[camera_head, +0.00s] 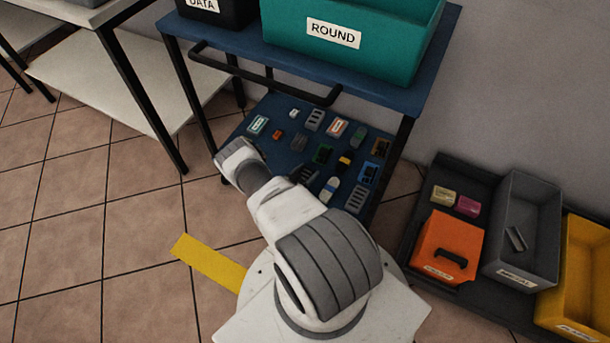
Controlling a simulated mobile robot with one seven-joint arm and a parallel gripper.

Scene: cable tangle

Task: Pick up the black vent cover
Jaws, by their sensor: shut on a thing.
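Several small parts lie spread on the blue lower shelf (238,141) of the cart. A dark slotted piece (306,176) lies just beyond my arm and may be the black vent cover; it is too small to be sure. Two greyer slotted pieces lie there too, one at the back (315,119) and one near the front right (357,199). My arm reaches from the base over the left front of the shelf. My gripper's fingers do not show, so what they hold is hidden.
The cart's blue top (375,89) with a teal ROUND bin (395,50) overhangs the shelf, with a dark handle (265,75) in front. At right stand an orange box (447,246), a grey METAL bin (520,265) and a yellow bin (575,318).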

